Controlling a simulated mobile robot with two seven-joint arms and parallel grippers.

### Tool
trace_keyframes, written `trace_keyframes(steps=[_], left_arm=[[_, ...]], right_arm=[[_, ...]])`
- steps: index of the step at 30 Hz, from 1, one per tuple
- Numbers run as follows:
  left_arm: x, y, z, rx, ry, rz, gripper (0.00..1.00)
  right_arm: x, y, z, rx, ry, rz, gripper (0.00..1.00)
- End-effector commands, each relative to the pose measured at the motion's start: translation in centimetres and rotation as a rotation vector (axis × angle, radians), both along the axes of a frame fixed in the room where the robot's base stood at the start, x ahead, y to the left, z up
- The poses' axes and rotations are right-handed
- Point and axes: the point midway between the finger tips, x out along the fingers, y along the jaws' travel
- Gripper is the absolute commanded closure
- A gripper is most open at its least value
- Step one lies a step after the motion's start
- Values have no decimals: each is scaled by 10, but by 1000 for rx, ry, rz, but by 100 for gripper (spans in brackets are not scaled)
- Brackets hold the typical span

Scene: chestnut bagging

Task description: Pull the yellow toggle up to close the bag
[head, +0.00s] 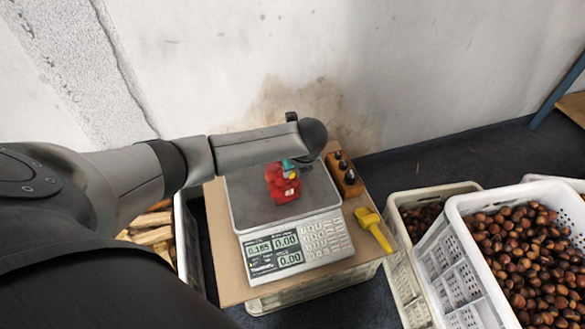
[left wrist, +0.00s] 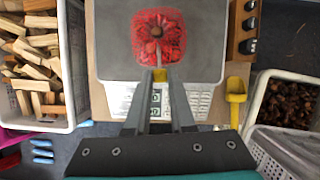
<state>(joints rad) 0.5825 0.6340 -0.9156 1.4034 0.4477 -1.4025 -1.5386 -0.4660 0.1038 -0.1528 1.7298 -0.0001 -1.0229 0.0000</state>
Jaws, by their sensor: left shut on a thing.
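A red mesh bag (head: 281,188) rests on the scale's grey plate. In the left wrist view the bag (left wrist: 146,45) is seen from above, with its net gathered and brown showing inside its mouth. The yellow toggle (left wrist: 160,75) sits at the bag's near edge, between the fingertips of my left gripper (left wrist: 159,80). My left gripper is shut on it. In the head view the left gripper (head: 290,170) is at the bag's top, partly hidden by my arm's end. My right gripper is not in view.
The scale (head: 295,240) stands on a cardboard-topped crate (head: 232,292). A yellow scoop (head: 374,228) and a wooden block with black knobs (head: 344,175) lie at its right. Chestnut crates (head: 462,262) stand further right, and a wood crate (left wrist: 70,60) stands left. A wall is behind.

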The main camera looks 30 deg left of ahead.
Motion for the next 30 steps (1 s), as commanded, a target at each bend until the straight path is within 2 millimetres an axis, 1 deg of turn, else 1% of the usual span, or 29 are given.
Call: trace_keyframes(steps=[10, 11, 18, 19, 30], left_arm=[[2, 0, 2, 1, -5, 0, 100], [2, 0, 2, 1, -5, 0, 75], [1, 0, 2, 0, -3, 0, 48], [1, 0, 1, 0, -3, 0, 45], [0, -1, 4, 0, -1, 0, 45]], right_arm=[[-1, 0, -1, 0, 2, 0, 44], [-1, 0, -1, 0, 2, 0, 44], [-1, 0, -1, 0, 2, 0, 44], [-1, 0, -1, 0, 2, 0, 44], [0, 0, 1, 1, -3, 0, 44]])
